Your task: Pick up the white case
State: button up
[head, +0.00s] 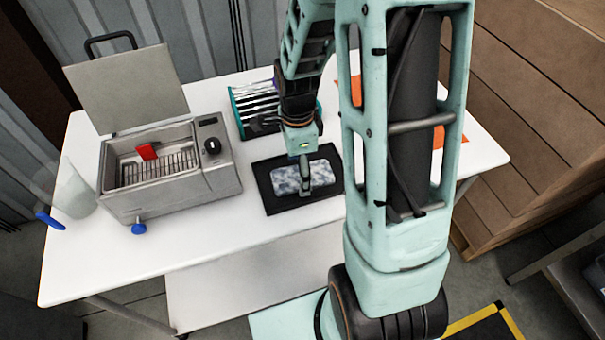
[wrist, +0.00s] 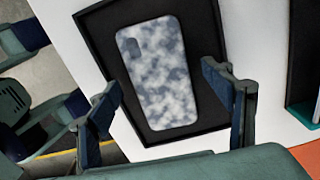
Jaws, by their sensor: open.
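The white case (wrist: 158,75) is a phone case with a mottled white and blue-grey pattern and a dark camera cutout at one corner. It lies flat in a shallow black tray (wrist: 99,22) on the white table. In the head view the case (head: 288,179) sits in the same tray (head: 268,199), partly hidden by my gripper. My gripper (head: 305,178) is above the case, pointing down. In the wrist view my gripper (wrist: 165,102) is open, with one finger on each side of the case. I cannot tell how far above it the fingertips are.
A metal bath with a raised lid (head: 175,178) holds a wire rack and a red item (head: 147,151) at the left. A teal rack (head: 240,112) stands behind the tray. An orange sheet (head: 355,90) lies behind my arm. The table front (head: 200,240) is clear.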

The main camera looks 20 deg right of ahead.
jog(key=shift+f, duration=0.35)
jog(key=c, duration=1.1)
jog(key=shift+r, duration=0.15)
